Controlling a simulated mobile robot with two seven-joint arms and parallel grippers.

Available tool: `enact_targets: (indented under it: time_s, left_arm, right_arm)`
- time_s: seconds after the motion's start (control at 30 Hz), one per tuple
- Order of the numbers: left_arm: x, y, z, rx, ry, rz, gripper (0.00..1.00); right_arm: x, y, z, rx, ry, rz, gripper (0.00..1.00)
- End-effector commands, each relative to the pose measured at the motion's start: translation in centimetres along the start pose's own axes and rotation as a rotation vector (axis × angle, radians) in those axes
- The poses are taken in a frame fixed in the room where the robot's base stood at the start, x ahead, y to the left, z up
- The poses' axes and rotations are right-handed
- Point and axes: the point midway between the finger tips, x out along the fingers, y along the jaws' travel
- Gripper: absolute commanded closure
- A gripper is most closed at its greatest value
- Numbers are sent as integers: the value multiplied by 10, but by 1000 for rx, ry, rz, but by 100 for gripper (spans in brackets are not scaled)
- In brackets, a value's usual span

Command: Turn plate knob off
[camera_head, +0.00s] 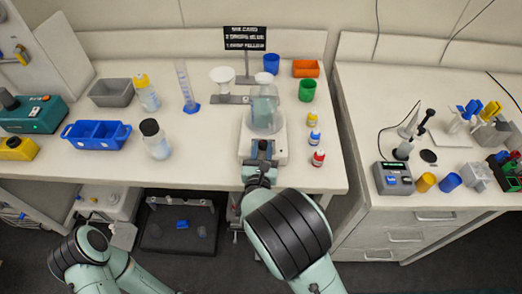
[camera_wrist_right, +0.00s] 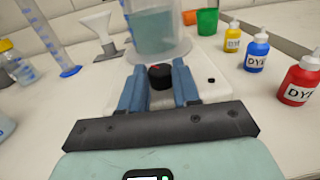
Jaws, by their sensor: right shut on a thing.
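In the head view my right gripper (camera_head: 260,150) reaches the plate's front and hides the knob. My left arm shows at the lower left; its gripper is out of view.
Red, blue and yellow dye bottles (camera_head: 318,158) stand just right of the plate. A funnel stand (camera_head: 232,99) and a measuring cylinder (camera_head: 187,90) stand to the left. Green (camera_head: 307,90) and blue (camera_head: 271,63) cups are behind. The bench front left of the plate is clear.

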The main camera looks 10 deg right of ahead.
Motion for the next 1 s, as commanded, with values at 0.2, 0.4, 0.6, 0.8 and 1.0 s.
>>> enact_targets:
  time_s: [0.2,0.4,0.6,0.8,1.0]
  left_arm:
    - [3,-2,1,-1,-2,-1,43]
    - [4,-2,1,-1,-2,-1,43]
    - [4,-2,1,-1,-2,-1,43]
    - [4,-2,1,-1,-2,-1,43]
    - [4,-2,1,-1,-2,-1,43]
  right_arm:
    - [0,-2,0,0,0,59,99]
    - [0,-2,0,-2,-2,76,99]
    - [0,-2,1,-2,-2,76,99]
    - [1,-2,1,-1,-3,75,43]
    - [0,-2,1,-1,-2,75,43]
